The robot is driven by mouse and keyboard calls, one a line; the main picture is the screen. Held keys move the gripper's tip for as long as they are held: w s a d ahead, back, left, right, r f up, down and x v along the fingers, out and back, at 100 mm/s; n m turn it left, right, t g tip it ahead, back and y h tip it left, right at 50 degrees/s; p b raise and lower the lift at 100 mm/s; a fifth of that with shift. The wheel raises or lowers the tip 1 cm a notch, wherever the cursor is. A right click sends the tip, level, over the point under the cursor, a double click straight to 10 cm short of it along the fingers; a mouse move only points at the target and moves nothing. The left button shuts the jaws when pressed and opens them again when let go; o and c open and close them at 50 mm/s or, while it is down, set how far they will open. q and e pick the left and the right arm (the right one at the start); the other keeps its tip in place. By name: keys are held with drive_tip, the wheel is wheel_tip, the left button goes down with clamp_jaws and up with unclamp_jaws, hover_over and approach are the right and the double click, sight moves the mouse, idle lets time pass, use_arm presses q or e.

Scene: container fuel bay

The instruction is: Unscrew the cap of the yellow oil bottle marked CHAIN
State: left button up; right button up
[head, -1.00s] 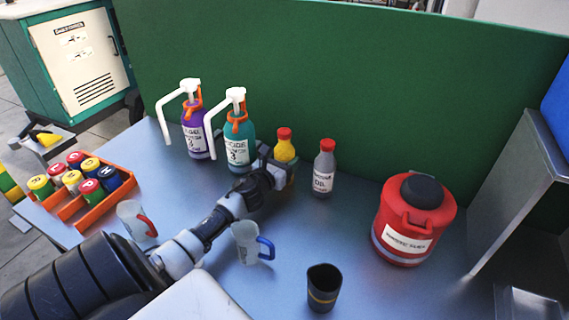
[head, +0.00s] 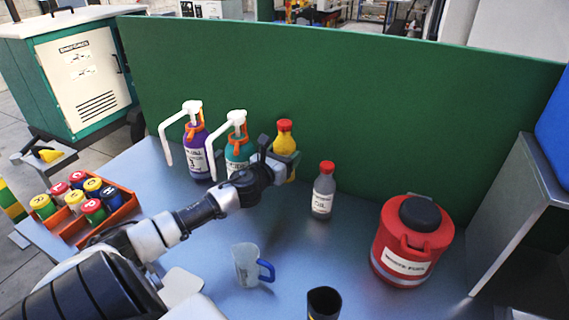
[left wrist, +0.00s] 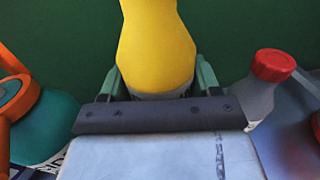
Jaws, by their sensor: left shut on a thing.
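The yellow oil bottle (head: 284,143) has a red cap (head: 284,125) on its top and is upright. No CHAIN marking can be read, as the gripper hides the lower body. My right gripper is not in view.
A grey bottle with a red cap (head: 323,195) stands right of the yellow one. Teal (head: 237,150) and purple (head: 196,148) pump bottles stand left. A clear jug (head: 246,266), dark cup (head: 323,303) and red canister (head: 407,250) are nearer. A green panel (head: 420,130) closes the back.

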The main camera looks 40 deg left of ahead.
use_arm(q)
drive_tip(key=shift+r, duration=0.35)
drive_tip(key=shift+o, duration=1.3)
drive_tip(key=c, duration=0.5)
drive_tip(key=shift+c, duration=0.2)
